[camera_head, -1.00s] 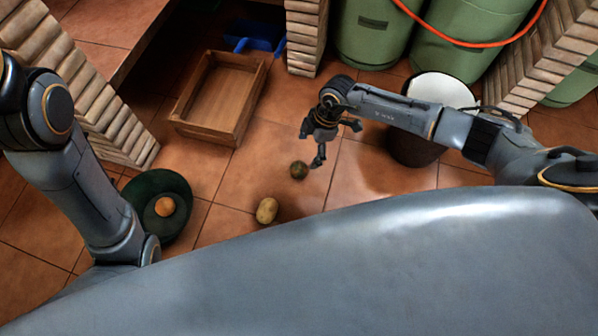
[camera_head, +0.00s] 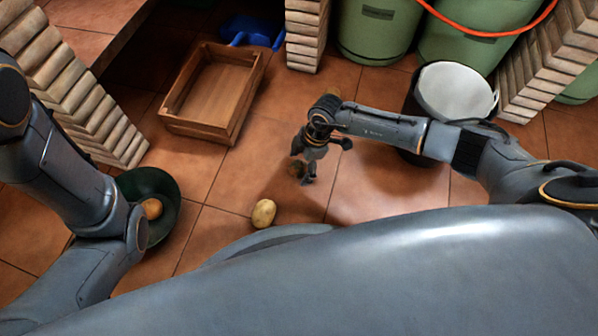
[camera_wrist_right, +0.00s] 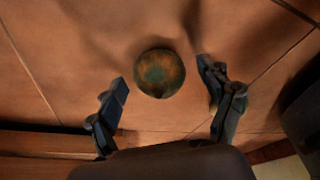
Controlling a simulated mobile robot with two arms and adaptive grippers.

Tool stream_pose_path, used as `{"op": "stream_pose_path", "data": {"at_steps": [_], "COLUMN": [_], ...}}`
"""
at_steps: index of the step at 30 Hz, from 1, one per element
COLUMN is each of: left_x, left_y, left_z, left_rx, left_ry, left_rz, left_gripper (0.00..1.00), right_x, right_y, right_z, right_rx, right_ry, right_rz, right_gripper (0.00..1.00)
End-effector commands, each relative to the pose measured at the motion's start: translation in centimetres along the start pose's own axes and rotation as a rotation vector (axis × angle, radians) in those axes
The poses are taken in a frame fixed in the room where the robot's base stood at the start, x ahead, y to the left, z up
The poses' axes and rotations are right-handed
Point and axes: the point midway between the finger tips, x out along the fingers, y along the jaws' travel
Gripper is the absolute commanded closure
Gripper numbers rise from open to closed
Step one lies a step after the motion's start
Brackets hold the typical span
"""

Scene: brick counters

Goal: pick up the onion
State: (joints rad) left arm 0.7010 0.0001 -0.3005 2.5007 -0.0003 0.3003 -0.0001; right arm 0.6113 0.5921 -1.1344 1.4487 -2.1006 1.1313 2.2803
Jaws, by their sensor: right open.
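A round, dark green-brown vegetable, which I take to be the onion, lies on the tiled floor. In the head view it is partly hidden behind my right gripper (camera_head: 302,170). In the right wrist view the onion (camera_wrist_right: 159,73) shows whole, between and slightly beyond the fingertips of my right gripper (camera_wrist_right: 162,80). The fingers are spread apart, with a visible gap on each side of it. The gripper points down over it and holds nothing. My left arm shows at the left, but its gripper is out of view.
A tan potato-like vegetable (camera_head: 263,213) lies on the floor nearby. A dark green bowl (camera_head: 167,188) holds an orange-brown round thing (camera_head: 152,208). An empty wooden crate (camera_head: 239,106), a lined bin (camera_head: 455,91) and green barrels (camera_head: 377,30) stand farther back.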

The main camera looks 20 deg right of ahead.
Motion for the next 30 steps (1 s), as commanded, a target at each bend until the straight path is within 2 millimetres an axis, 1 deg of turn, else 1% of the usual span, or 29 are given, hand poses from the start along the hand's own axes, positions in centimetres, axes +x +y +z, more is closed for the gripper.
{"op": "stream_pose_path", "data": {"at_steps": [1, 7, 11, 12, 14, 15, 16, 25, 30], "left_x": [-0.3, -0.1, -0.1, -0.1, -0.1, -0.1, -0.1, 0.0, 0.9], "left_y": [0.1, 0.0, 0.0, 0.0, 0.0, 0.0, 0.0, 0.0, -0.2], "left_z": [-0.1, -0.1, -0.1, -0.1, 0.0, 0.0, 0.0, 0.0, 0.4], "left_rx": [0.000, 0.000, 0.000, 0.000, 0.000, 0.000, 0.000, 0.000, 0.000], "left_ry": [0.000, 0.000, 0.000, 0.000, 0.000, 0.000, 0.000, -0.001, -0.001], "left_rz": [0.000, 0.000, 0.000, 0.000, 0.000, 0.000, 0.000, 0.000, 0.000], "left_gripper": [0.60, 0.60, 0.60, 0.60, 0.60, 0.60, 0.60, 0.60, 0.60], "right_x": [0.3, 0.1, 0.1, 0.1, 0.1, 0.1, 0.1, 0.0, -0.8], "right_y": [0.1, 0.1, 0.1, 0.0, 0.0, 0.0, 0.0, 0.1, 0.1], "right_z": [0.0, -0.1, -0.1, -0.1, 0.0, 0.0, 0.0, -0.1, -0.3], "right_rx": [0.000, 0.000, 0.000, 0.000, 0.000, 0.000, 0.000, 0.000, 0.000], "right_ry": [0.000, 0.000, 0.000, 0.000, 0.000, 0.000, 0.000, 0.000, 0.001], "right_rz": [0.002, 0.001, 0.001, 0.001, 0.001, 0.001, 0.001, 0.001, 0.001], "right_gripper": [0.20, 0.20, 0.46, 0.54, 0.67, 0.75, 0.80, 0.80, 0.80]}}
